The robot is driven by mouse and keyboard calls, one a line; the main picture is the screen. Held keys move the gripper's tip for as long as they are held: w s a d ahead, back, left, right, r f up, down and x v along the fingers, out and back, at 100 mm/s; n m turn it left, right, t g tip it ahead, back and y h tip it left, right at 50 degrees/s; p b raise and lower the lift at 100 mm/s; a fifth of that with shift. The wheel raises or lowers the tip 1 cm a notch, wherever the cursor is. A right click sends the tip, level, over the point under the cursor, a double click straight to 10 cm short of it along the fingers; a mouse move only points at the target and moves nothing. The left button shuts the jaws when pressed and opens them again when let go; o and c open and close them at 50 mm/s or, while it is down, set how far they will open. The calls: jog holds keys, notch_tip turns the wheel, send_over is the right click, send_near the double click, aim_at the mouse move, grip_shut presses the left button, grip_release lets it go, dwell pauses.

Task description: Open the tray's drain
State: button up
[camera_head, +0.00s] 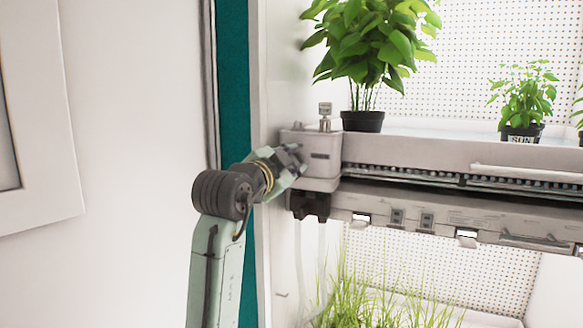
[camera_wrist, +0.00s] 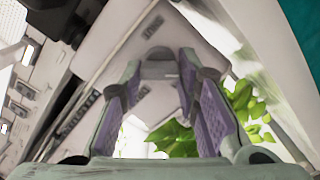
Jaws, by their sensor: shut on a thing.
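The pale grey tray (camera_head: 425,152) runs along the chamber shelf, with a box (camera_head: 322,165) at its left end. A small metal knob (camera_head: 325,112) stands upright on top of the box. My gripper (camera_head: 298,158) is at the left side of the box, below that knob. In the wrist view its two purple-padded fingers (camera_wrist: 158,82) are on either side of a small grey piece (camera_wrist: 158,69) at the box, and the gripper is shut on it. I cannot tell for sure that this piece is the drain's handle. The fingers partly hide it.
A leafy potted plant (camera_head: 362,121) stands close right of the box, and a smaller pot (camera_head: 520,135) is farther right. A dark bracket (camera_head: 310,205) and a rail of fittings (camera_head: 450,218) hang below the tray. Grass (camera_head: 385,300) grows underneath. A white wall (camera_head: 125,150) is at the left.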

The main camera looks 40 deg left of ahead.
jog(key=shift+f+m+b, duration=0.15)
jog(key=shift+m+b, duration=1)
jog(key=shift+m, duration=3.05)
jog(key=o, duration=1.2)
jog(key=shift+c, duration=0.2)
jog(key=v, duration=1.2)
